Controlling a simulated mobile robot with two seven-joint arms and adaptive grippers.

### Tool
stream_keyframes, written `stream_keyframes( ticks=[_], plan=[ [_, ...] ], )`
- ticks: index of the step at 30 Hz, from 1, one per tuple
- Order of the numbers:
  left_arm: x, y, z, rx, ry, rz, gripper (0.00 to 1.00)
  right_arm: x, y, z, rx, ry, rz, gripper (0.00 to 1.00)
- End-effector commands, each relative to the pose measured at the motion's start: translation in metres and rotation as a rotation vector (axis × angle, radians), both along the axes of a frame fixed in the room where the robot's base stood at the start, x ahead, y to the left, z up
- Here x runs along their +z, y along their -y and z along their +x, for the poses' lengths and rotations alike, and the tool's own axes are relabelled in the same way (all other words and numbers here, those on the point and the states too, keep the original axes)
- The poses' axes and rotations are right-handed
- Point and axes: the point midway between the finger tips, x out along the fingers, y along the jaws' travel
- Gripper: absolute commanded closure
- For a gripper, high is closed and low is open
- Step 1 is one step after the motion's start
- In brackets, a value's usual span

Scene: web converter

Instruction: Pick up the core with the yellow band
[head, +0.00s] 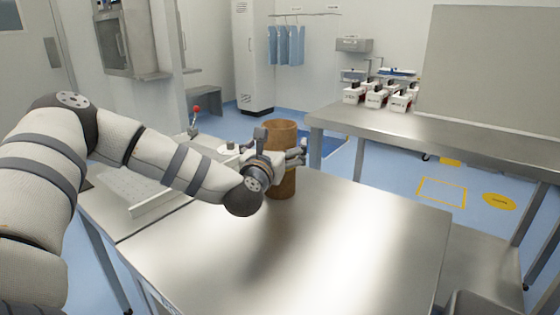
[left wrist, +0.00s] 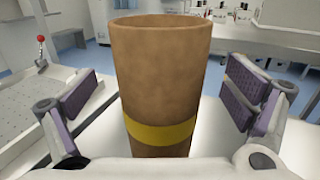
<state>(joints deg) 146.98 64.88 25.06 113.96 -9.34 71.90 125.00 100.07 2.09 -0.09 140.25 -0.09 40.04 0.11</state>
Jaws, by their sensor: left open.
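The core (head: 283,135) is a brown, hollow cardboard-like tube standing upright on the steel table (head: 340,240), near its far edge. In the left wrist view the core (left wrist: 162,70) fills the middle, with a yellow band (left wrist: 161,133) around its lower part. My left gripper (head: 285,158) is at the core, and its wrist hides part of the tube in the head view. In the left wrist view its purple-padded fingers stand open, one on each side of the core, with visible gaps on both sides. My right gripper is not in view.
A flat perforated steel tray (head: 150,190) and a red-knobbed lever (head: 195,120) are left of the core. Another steel table (head: 450,140) at the back right carries several white-and-red boxes (head: 376,95). The front of the near table is clear.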

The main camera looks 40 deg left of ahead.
Motion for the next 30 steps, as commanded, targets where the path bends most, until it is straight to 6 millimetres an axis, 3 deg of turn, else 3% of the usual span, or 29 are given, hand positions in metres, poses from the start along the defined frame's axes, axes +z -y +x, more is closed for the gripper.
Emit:
stream_keyframes(
  ticks=[4, 11, 14, 19, 30],
  plan=[
    [-0.002, -0.011, 0.020, -0.001, -0.002, 0.004, 0.04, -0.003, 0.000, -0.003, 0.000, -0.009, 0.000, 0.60],
    [-0.001, -0.013, 0.023, -0.001, 0.000, 0.000, 0.04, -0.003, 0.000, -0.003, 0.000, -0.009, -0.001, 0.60],
    [-0.001, -0.013, 0.023, -0.001, 0.000, 0.000, 0.22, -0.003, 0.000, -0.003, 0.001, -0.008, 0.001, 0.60],
    [-0.001, -0.012, 0.023, -0.001, 0.000, 0.000, 0.61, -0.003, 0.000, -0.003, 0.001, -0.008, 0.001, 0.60],
    [0.008, -0.013, 0.023, 0.000, 0.004, 0.000, 0.62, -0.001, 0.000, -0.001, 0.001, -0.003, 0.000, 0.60]
  ],
)
